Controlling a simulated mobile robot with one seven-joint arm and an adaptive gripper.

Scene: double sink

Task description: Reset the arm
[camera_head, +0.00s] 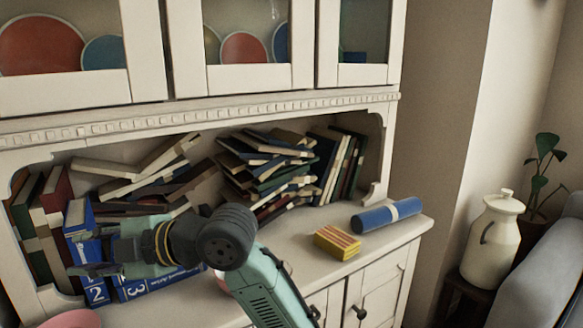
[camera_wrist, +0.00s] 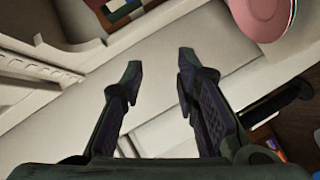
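My gripper (camera_head: 84,252) is at the left end of the white cabinet's counter (camera_head: 290,255), beside blue numbered books (camera_head: 160,280), in the head view. My dark and teal arm reaches to it from the lower middle of that view and hides part of the books and counter. In the wrist view my gripper (camera_wrist: 160,62) has its two dark fingers spread apart. Nothing is between them, and a pale surface shows behind. I cannot tell whether the gripper touches the blue books.
Many books (camera_head: 270,165) lie piled in the cabinet's open shelf. A blue roll (camera_head: 386,215) and a yellow striped block (camera_head: 337,242) rest on the counter's right. A pink round object (camera_wrist: 262,18) is near the gripper. A white jar (camera_head: 493,243) and plant (camera_head: 542,165) stand right.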

